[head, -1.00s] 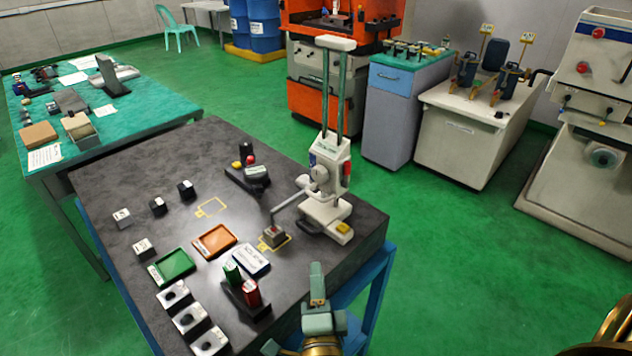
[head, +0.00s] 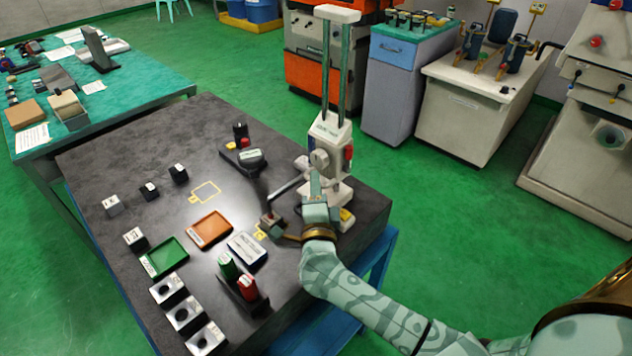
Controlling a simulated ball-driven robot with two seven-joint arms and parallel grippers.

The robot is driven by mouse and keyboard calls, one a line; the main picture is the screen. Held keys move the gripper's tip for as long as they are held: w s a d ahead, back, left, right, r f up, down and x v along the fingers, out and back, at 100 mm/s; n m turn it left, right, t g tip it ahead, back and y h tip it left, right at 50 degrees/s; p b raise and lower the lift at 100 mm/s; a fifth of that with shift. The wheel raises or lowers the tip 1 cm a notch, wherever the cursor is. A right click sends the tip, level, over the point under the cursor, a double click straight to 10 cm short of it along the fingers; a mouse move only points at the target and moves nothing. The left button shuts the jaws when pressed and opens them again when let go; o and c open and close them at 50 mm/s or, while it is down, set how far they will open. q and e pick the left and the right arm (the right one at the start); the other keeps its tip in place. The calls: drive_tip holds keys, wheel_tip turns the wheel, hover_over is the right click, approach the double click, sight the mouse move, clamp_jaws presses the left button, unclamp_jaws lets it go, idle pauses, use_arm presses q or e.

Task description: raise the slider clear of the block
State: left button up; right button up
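The white slider (head: 331,135) sits low on the two upright columns of the height gauge. Its grey arm (head: 286,187) reaches out left and down towards the small dark block (head: 271,225) at the yellow outline. Whether the arm's tip touches the block is too small to tell. My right gripper (head: 315,178) is in front of the slider's lower part, near its round knob (head: 319,158), and hides some of the gauge's base (head: 341,191). I cannot tell whether it touches the slider or whether its fingers are apart. My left gripper is out of view.
An orange tray (head: 210,231), a green tray (head: 165,257) and a white-labelled box (head: 247,249) lie left of the block. A holder with green and red pieces (head: 247,287) stands in front. A dark stand (head: 251,157) is behind the slider's arm. The tabletop's back left is clear.

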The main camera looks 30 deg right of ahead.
sight(316, 156)
drive_tip(key=shift+x, duration=1)
drive_tip(key=shift+c, duration=1)
clamp_jaws()
wheel_tip(316, 156, up, 7)
drive_tip(key=p, duration=0.7)
drive_tip(key=shift+r+p, duration=0.1)
drive_tip(key=shift+p, duration=0.3)
drive_tip(key=shift+f, duration=0.25)
drive_tip(key=shift+o, duration=1)
unclamp_jaws()
